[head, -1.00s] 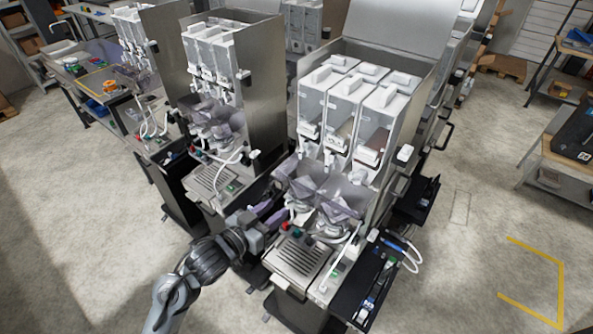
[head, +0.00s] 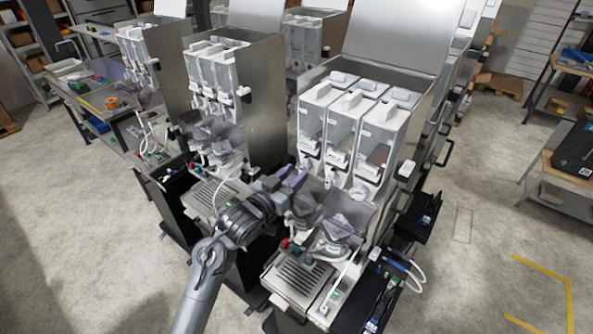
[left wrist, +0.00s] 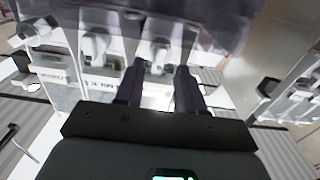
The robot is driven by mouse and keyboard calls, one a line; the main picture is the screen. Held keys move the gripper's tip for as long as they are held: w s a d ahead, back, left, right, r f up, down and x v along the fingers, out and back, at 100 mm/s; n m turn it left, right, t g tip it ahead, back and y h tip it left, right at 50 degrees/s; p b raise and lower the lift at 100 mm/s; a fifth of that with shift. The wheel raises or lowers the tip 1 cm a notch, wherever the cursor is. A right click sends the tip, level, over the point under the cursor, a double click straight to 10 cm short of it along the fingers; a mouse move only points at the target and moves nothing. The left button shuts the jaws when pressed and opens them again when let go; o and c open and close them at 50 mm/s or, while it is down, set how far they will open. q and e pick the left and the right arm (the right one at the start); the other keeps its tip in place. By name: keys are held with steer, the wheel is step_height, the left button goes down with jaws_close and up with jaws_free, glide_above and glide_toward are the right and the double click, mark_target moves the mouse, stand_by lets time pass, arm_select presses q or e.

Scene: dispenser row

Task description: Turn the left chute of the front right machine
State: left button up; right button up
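The front right machine (head: 392,84) is a steel dispenser with clear, white-lidded hoppers. Its left chute (head: 304,208) is a translucent grey scoop under the left hopper, beside the right chute (head: 346,218). My left gripper (head: 290,180) is at the upper left of the left chute, its dark purple fingers pointing toward the machine. In the left wrist view the fingers (left wrist: 160,75) are apart with nothing clearly held between them. A translucent grey piece (left wrist: 222,30) spans the top of that view; I cannot tell which chute it is. Contact with the chute cannot be told. My right gripper is not in view.
A similar machine (head: 262,95) stands to the left, close to my left arm. A steel drip grate (head: 299,279) and red and green buttons lie below the chutes. A black side tray (head: 378,300) with a white hose (head: 411,271) is at the right. Open floor lies farther right.

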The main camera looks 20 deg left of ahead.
arm_select(q)
steer(key=shift+w+d, duration=0.2)
steer(key=shift+w, duration=0.6)
jaws_close()
